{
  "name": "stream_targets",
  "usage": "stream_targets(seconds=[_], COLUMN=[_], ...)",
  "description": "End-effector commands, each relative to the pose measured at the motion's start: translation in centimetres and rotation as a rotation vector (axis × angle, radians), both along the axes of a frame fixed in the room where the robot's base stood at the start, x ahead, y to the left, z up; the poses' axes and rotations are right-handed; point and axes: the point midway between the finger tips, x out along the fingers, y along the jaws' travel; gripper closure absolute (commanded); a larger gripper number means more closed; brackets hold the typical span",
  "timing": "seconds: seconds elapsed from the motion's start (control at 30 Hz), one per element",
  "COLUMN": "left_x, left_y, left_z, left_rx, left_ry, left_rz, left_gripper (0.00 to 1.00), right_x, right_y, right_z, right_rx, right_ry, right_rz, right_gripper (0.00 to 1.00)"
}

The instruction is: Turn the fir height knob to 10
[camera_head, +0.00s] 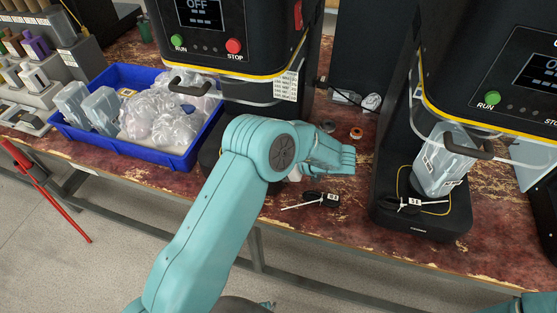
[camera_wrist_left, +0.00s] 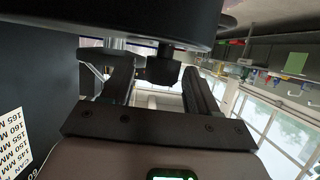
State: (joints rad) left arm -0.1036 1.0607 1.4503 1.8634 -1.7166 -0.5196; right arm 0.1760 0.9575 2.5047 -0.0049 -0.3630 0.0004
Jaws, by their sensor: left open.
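In the left wrist view a dark knob (camera_wrist_left: 160,68) hangs under a dark rounded machine part (camera_wrist_left: 150,15). I cannot read a setting on it. My left gripper (camera_wrist_left: 160,88) is open, with one finger on each side of the knob; I cannot tell whether either touches it. In the head view my left arm reaches to the middle seamer (camera_head: 240,50), whose display reads OFF. The arm hides the left gripper and the knob there. A white label with mm values (camera_wrist_left: 12,135) is beside the gripper. My right gripper is out of view.
A blue bin (camera_head: 125,145) with clear containers and bags stands left on the worn red bench (camera_head: 300,235). A black tag with a white tie (camera_head: 318,200) lies in front. Another seamer (camera_head: 500,70) stands right, with a clear container (camera_head: 443,165) on its base.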

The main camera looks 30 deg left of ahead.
Motion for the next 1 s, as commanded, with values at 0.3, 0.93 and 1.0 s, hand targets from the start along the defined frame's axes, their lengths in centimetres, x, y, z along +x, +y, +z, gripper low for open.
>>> stream_targets(seconds=[0.3, 0.93, 1.0], left_x=[1.5, 3.5, 3.5], left_y=[-6.2, -14.4, -14.4], left_z=[2.4, 6.2, 6.2], left_rx=[0.000, 0.000, 0.000], left_ry=[-0.005, -0.001, -0.001], left_rz=[-0.004, 0.000, 0.000], left_gripper=[0.41, 0.41, 0.41], right_x=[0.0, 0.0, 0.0], right_y=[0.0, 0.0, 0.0], right_z=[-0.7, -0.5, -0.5], right_rx=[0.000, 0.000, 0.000], right_ry=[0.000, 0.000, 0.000], right_rz=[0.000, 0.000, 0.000], right_gripper=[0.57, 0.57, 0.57])
